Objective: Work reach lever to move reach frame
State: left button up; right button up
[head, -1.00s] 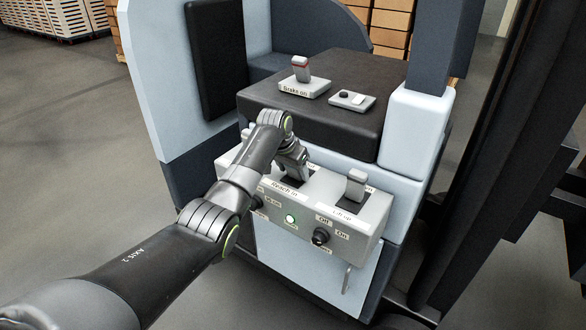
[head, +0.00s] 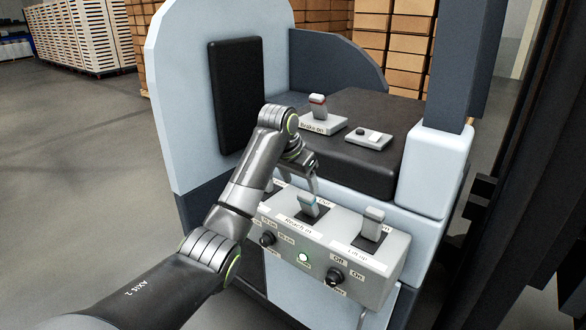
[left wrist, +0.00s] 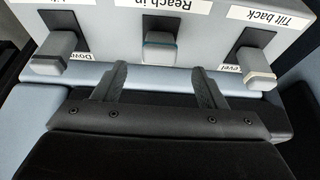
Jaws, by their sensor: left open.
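The reach lever (head: 309,204) is a grey lever in a dark slot on the grey control box, above a "Reach in" label. It also shows in the left wrist view (left wrist: 160,46), at the top middle, with its label upside down. My left gripper (head: 312,178) is just behind and above the lever in the head view. In the left wrist view its two fingers (left wrist: 162,85) are spread apart and empty, with the lever ahead of the gap between them. I see no contact. The reach frame cannot be made out. My right gripper is out of view.
The lift lever (head: 373,222) stands to the right on the control box (head: 335,232). The tilt lever (left wrist: 256,66) shows in the left wrist view. Knobs and a green light line the box front. The brake switch (head: 317,107) sits on the black top behind.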

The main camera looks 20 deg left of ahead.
pick_arm(q)
jog(key=d+v, duration=0.1)
jog(key=v, duration=0.5)
jog(key=shift+a+r, duration=0.35)
jog(key=shift+a, duration=0.2)
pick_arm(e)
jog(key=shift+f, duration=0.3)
pick_arm(q)
jog(key=shift+s+f, duration=0.1)
dwell(1.5)
